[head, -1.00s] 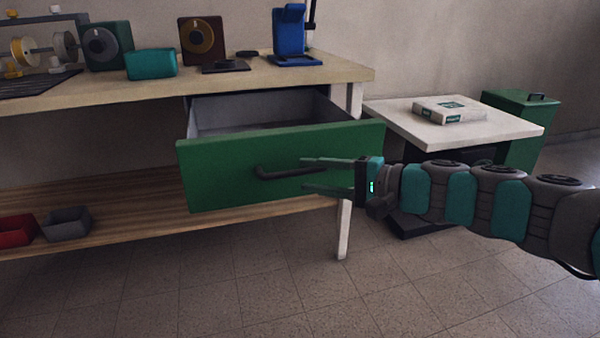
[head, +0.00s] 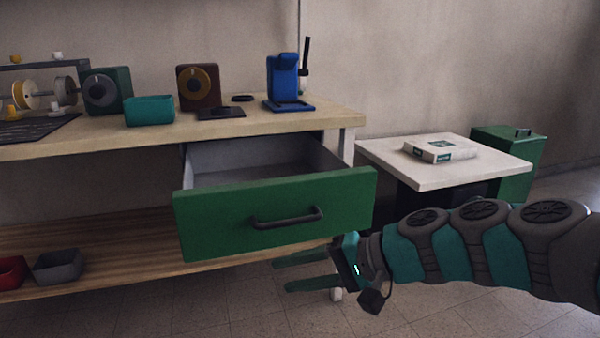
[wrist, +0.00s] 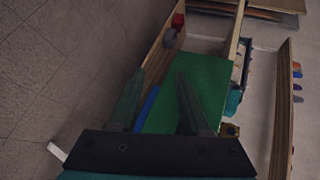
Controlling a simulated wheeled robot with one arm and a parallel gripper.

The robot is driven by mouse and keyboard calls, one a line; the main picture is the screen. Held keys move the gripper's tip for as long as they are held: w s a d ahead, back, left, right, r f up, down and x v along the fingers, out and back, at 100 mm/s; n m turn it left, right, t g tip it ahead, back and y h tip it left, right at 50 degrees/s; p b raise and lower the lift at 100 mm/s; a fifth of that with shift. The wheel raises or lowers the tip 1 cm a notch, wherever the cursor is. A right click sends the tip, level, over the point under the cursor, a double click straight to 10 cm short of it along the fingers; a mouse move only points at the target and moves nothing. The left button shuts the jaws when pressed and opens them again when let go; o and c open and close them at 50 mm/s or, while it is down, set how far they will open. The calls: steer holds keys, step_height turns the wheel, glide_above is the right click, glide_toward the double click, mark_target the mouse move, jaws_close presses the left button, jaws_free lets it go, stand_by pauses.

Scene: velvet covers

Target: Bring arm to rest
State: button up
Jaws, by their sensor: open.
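My gripper (head: 300,270) is open and empty in the head view, its two teal fingers pointing left. It is below and in front of the green drawer front (head: 225,228), apart from its dark handle (head: 287,217). The drawer stands pulled out from the workbench (head: 240,105), and the visible part of its grey inside is empty. In the wrist view my open fingers (wrist: 155,100) show with the green drawer front (wrist: 188,92) beyond and between them. My arm reaches in from the right.
A white side table (head: 480,172) with a boxed package (head: 440,150) stands behind my arm, near a green bin (head: 515,150). The lower shelf (head: 130,255) holds a grey bin (head: 58,266) and a red bin (head: 10,271). Floor in front is clear.

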steer(key=s+d+f+n+g+h+p, duration=0.1)
steer(key=s+f+n+g+h+p, duration=0.15)
steer(key=s, duration=0.45)
steer(key=s+d+f+n+g+h+p, duration=0.1)
steer(key=s+d+f+g+h+p, duration=0.1)
steer(key=s+f+h, duration=0.3)
steer(key=s+d+g+h+p, duration=0.1)
steer(key=s+d+h, duration=0.3)
steer(key=s+d, duration=0.6)
steer(key=shift+d+r+h+p, duration=0.2)
steer(key=shift+d+h+p, duration=0.15)
steer(key=shift+d+p, duration=0.4)
